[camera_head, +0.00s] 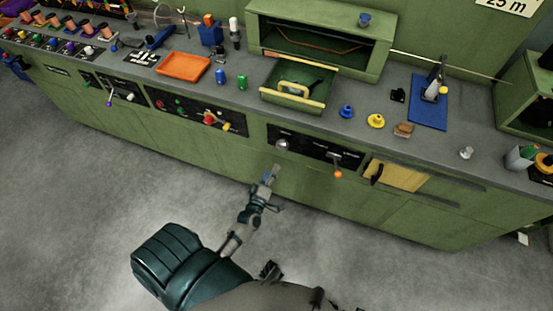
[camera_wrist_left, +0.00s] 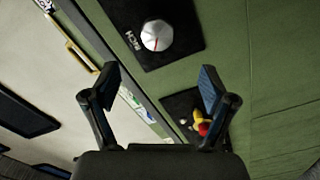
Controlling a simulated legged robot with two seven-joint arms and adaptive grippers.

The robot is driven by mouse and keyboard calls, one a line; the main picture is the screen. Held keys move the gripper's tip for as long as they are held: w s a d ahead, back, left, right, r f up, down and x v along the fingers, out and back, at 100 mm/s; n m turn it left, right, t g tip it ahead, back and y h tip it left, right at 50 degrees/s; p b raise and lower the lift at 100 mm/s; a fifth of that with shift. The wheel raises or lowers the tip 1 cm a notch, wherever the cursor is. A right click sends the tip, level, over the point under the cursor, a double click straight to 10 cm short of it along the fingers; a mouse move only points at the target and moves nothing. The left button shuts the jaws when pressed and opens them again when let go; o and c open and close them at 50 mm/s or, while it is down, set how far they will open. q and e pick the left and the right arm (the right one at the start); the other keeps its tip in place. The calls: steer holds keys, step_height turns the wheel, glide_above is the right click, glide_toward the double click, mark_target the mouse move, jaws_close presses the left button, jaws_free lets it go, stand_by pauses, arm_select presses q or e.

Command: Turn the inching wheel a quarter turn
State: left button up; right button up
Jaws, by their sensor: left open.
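The inching wheel (camera_head: 282,145) is a small silver knob on a black panel in the front of the green bench. In the left wrist view the wheel (camera_wrist_left: 157,35) is a pale faceted knob with a red mark, beside lettering that seems to read INCH. My left gripper (camera_head: 272,172) is just below and in front of the wheel in the head view, apart from it. In the left wrist view my left gripper (camera_wrist_left: 160,80) has its two fingers spread with nothing between them, and the wheel shows beyond the fingertips. I cannot make out my right gripper.
An orange-tipped lever (camera_head: 338,172) is right of the wheel on the same panel. An open drawer (camera_head: 295,97) with a yellow handle stands above. The floor (camera_head: 80,190) before the bench is clear.

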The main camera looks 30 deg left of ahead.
arm_select(q)
steer(key=s+m, duration=0.3)
steer(key=m, duration=1)
glide_toward(281, 149)
steer(key=b+x, duration=0.2)
steer(key=x, duration=0.7)
steer(key=shift+w+r+b, duration=0.15)
steer(key=shift+w+b, duration=0.15)
steer(key=shift+w, duration=0.05)
steer(key=shift+w+a+r, duration=0.1)
steer(key=shift+w, duration=0.4)
arm_select(e)
step_height(281, 149, up, 8)
steer(key=shift+w, duration=0.3)
steer(key=shift+f, duration=0.1)
arm_select(q)
steer(key=c, duration=1.2)
arm_select(e)
steer(key=shift+w, duration=0.1)
